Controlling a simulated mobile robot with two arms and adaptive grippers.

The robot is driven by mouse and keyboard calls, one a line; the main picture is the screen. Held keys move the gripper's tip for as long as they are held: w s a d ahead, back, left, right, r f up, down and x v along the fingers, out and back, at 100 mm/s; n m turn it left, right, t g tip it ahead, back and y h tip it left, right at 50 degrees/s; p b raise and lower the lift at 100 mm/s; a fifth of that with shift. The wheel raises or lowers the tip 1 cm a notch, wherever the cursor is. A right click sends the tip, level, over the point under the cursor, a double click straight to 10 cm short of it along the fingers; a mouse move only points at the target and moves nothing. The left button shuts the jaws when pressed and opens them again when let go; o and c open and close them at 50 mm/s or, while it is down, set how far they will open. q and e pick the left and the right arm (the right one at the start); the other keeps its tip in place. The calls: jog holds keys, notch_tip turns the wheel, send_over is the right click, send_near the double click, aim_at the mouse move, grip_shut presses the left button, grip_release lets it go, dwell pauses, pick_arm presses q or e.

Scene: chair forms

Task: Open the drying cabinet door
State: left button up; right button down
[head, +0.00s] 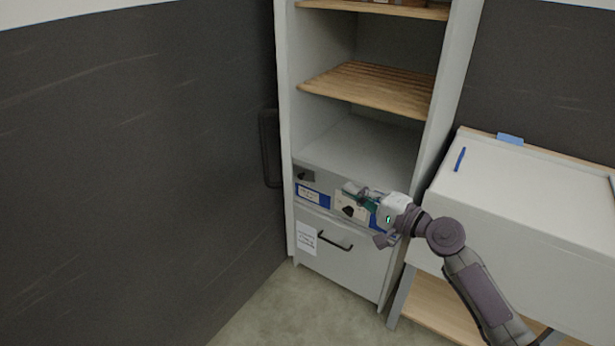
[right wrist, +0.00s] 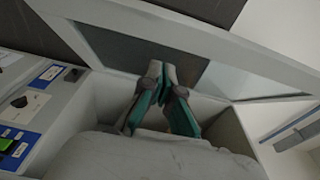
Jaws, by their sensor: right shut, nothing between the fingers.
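The drying cabinet (head: 356,143) is the tall pale unit in the middle of the head view, its shelves exposed. Its door (head: 284,120) appears to stand open at the left side, seen nearly edge-on, with a dark bar handle (head: 269,148) on its outer face. In the right wrist view a pale frame with a glassy panel (right wrist: 235,80), likely this door, crosses behind the fingers. My right gripper (head: 354,192) is shut and empty in front of the control panel, apart from the handle; its fingertips also show in the right wrist view (right wrist: 165,72). My left gripper is out of view.
The control panel (head: 314,192) has dark knobs and blue labels. Below it is a drawer front (head: 342,265) with a dark handle. A pale bench-like unit (head: 530,195) stands close on the right. Dark wall panelling (head: 130,170) fills the left. Some floor (head: 300,305) is clear in front.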

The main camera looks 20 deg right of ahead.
jog(key=s+a+p+x, duration=0.1)
jog(key=p+x, duration=0.3)
jog(key=x, duration=0.8)
jog(key=shift+s+a+p, duration=0.25)
jog(key=shift+a+p, duration=0.1)
jog(key=shift+a, duration=0.4)
jog(key=shift+r, duration=0.1)
